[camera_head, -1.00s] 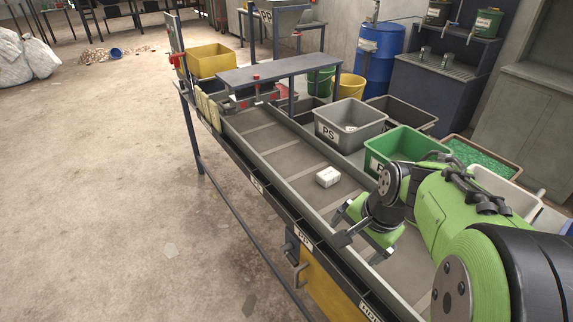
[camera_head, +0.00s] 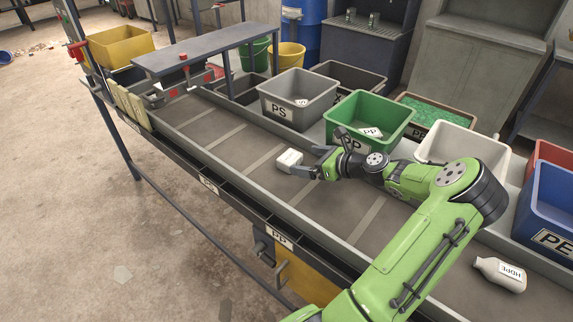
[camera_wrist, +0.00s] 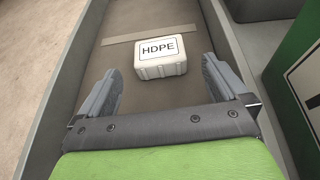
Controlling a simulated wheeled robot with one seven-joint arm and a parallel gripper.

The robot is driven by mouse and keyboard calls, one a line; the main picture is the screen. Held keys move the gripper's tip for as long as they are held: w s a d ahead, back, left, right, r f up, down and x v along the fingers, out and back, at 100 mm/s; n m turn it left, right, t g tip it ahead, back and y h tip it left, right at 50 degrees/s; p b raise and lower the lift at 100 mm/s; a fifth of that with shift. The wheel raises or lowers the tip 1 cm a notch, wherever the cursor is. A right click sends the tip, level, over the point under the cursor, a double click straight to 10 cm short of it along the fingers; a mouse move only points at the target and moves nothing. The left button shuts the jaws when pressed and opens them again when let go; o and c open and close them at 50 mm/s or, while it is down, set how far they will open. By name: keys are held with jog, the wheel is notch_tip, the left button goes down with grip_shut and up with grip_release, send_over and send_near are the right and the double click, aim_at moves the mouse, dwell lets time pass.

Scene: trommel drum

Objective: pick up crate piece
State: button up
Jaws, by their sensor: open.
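The crate piece (camera_head: 289,160) is a small white box lying on the grey conveyor belt. In the wrist view the crate piece (camera_wrist: 161,52) shows an HDPE label on its top. My gripper (camera_head: 310,163) is low over the belt, just right of the crate piece in the head view. In the wrist view my gripper (camera_wrist: 162,88) is open, its two fingers apart. The crate piece lies ahead of the fingertips and roughly centred between their lines. Nothing is between the fingers.
A grey PS bin (camera_head: 297,98), a green PP bin (camera_head: 366,122) and a white bin (camera_head: 462,147) stand along the belt's far side. A white HDPE bottle (camera_head: 500,274) lies on the belt at lower right. Raised walls edge the belt. The belt left of the crate piece is clear.

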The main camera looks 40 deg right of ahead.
aim_at(296, 159)
jog(key=b+x, duration=0.2)
jog(key=x, duration=0.5)
jog(key=shift+w+a+f+b, duration=0.1)
jog(key=shift+w+f+b, duration=0.1)
jog(key=shift+b, duration=0.1)
jog(key=shift+r, duration=0.15)
jog(key=c, duration=0.9)
